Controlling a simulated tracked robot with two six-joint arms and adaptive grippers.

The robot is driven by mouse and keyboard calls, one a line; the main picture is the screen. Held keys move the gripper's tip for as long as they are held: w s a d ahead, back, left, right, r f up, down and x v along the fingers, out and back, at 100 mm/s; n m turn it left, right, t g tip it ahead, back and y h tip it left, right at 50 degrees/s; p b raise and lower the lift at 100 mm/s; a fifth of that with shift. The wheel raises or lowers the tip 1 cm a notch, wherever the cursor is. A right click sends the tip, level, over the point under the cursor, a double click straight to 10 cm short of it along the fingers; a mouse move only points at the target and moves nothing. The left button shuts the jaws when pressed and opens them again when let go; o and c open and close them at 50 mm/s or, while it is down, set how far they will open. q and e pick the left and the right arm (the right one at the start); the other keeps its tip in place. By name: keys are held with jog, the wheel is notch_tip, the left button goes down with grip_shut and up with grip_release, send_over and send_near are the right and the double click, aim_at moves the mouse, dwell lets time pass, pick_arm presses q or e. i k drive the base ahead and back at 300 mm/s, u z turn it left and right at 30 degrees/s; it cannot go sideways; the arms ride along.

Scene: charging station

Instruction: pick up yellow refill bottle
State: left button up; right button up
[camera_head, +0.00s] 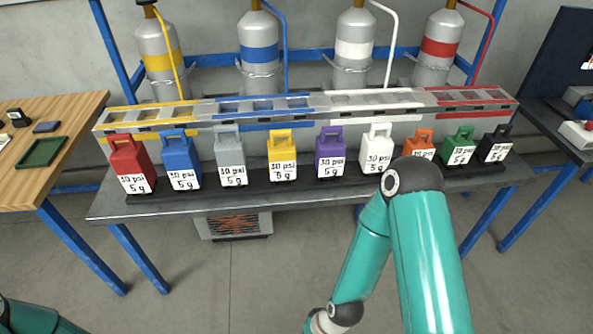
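The yellow refill bottle (283,162) stands upright on the dark strip along the front of the grey table, near the middle of the row. It has a handle on top and a white label reading "30 psi 5 g". Nothing covers it and no gripper touches it. My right arm comes in at the lower right, bent, in front of the table; its gripper is out of the picture below. Only a bit of my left arm shows at the bottom left corner; its gripper is out of view.
A grey bottle (229,163) stands left of the yellow one and a purple bottle (330,158) right of it, with narrow gaps. Other coloured bottles continue the row. A slotted rack (318,101) runs behind them. Gas cylinders (259,50) stand at the back. Floor in front is clear.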

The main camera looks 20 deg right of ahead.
aim_at(282, 152)
jog(key=i, duration=1)
jog(key=z, duration=0.05)
